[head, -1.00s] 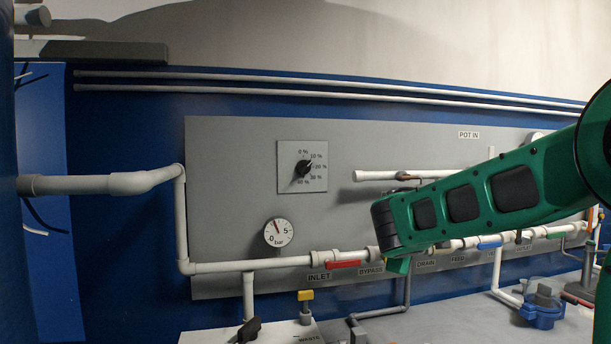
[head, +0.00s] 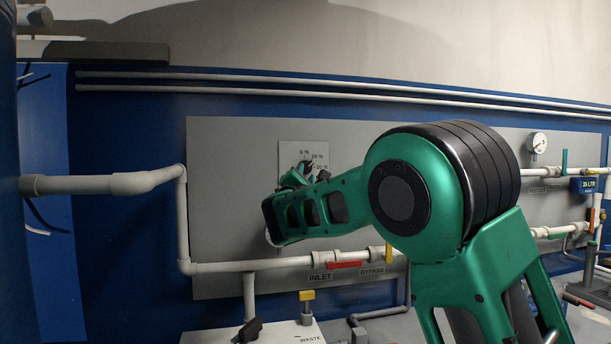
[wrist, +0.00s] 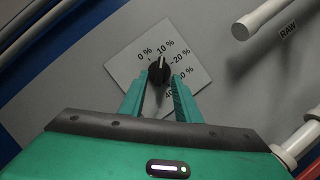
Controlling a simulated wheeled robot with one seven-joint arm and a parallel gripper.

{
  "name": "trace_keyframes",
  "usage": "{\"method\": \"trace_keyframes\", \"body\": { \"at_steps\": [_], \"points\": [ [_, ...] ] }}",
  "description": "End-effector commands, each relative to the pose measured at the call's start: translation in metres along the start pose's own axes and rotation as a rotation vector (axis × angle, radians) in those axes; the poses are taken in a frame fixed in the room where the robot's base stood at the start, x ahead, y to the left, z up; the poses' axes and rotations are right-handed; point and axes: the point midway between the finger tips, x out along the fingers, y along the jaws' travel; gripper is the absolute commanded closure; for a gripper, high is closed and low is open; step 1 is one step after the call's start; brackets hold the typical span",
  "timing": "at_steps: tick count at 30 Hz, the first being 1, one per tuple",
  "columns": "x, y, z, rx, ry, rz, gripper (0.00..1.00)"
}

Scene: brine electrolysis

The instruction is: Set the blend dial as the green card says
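The blend dial is a black knob (wrist: 158,71) on a white square plate (wrist: 190,52) with marks from 0 % to 40 %. Its white pointer line points up, roughly at the 10 % mark. In the head view the plate (head: 318,153) is on the grey panel, with its lower part hidden by my arm. My gripper (wrist: 160,80) is open, its two green fingers on either side of the knob's lower part in the wrist view; I cannot tell whether they touch it. It also shows small in the head view (head: 297,179). No green card is visible.
White pipes (head: 182,220) run around the grey panel (head: 235,160). A red valve handle (head: 345,265) and a yellow one (head: 389,253) are below my arm. A pipe end (wrist: 241,31) juts out near the dial.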

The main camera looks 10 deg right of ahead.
Motion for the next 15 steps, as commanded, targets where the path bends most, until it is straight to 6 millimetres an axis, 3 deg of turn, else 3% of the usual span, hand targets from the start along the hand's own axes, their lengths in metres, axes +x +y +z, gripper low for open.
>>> {"method": "trace_keyframes", "body": {
  "at_steps": [6, 15],
  "points": [
    [0.034, -0.001, 0.001, 0.000, -0.002, -0.002, 0.70],
    [0.049, -0.001, 0.001, 0.000, 0.000, -0.002, 0.70]
  ]
}}
